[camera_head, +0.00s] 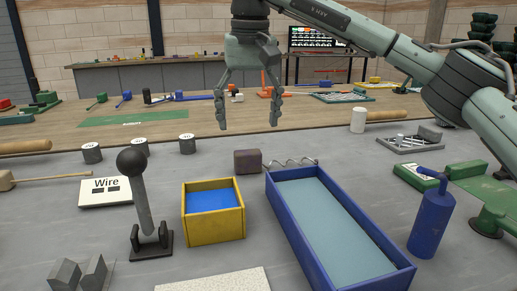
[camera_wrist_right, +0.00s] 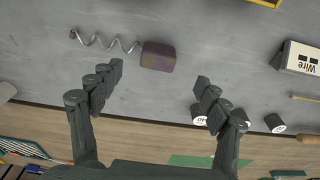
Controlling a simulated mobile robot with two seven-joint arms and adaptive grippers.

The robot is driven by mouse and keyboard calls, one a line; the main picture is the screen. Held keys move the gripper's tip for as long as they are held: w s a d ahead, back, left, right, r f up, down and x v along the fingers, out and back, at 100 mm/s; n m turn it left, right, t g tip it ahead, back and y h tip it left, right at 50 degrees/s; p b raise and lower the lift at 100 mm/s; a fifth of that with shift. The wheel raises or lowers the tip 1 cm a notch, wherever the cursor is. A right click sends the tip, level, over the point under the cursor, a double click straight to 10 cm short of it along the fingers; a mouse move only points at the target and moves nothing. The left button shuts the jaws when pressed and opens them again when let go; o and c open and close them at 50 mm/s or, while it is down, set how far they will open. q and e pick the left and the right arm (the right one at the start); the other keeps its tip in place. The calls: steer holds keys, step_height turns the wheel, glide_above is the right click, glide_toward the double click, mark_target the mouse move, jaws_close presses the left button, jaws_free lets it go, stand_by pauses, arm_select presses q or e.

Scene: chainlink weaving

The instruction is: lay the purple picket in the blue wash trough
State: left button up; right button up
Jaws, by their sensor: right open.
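The purple picket (camera_head: 247,161) is a small dark purple block with a wavy wire at its right side, lying on the grey bench just behind the trough's far left corner. It also shows in the right wrist view (camera_wrist_right: 158,56), beyond the fingertips and between their lines, its wire to the left. The blue wash trough (camera_head: 385,281) has blue walls and a pale blue inside with nothing visible in it. My right gripper (camera_head: 248,126) is open and empty, pointing down, above the picket and apart from it. My left gripper is not in view.
A yellow box (camera_head: 214,232) with blue inside stands left of the trough. A black ball-topped lever (camera_head: 143,200) stands further left, near a Wire box (camera_head: 105,192). A blue bottle (camera_head: 431,222) stands right of the trough. Several grey weights stand behind the Wire box.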

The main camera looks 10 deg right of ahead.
mark_target(248, 151)
steer(key=f, duration=0.2)
steer(key=w+f, duration=0.1)
steer(key=f, duration=0.2)
steer(key=w+f, duration=0.1)
steer(key=f, duration=0.1)
steer(key=shift+d+f, duration=0.1)
steer(key=shift+f, duration=0.05)
steer(key=shift+w, duration=0.1)
steer(key=c, duration=1.1)
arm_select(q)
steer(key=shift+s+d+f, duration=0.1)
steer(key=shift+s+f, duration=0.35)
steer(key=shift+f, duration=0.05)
arm_select(e)
steer(key=shift+c, duration=1)
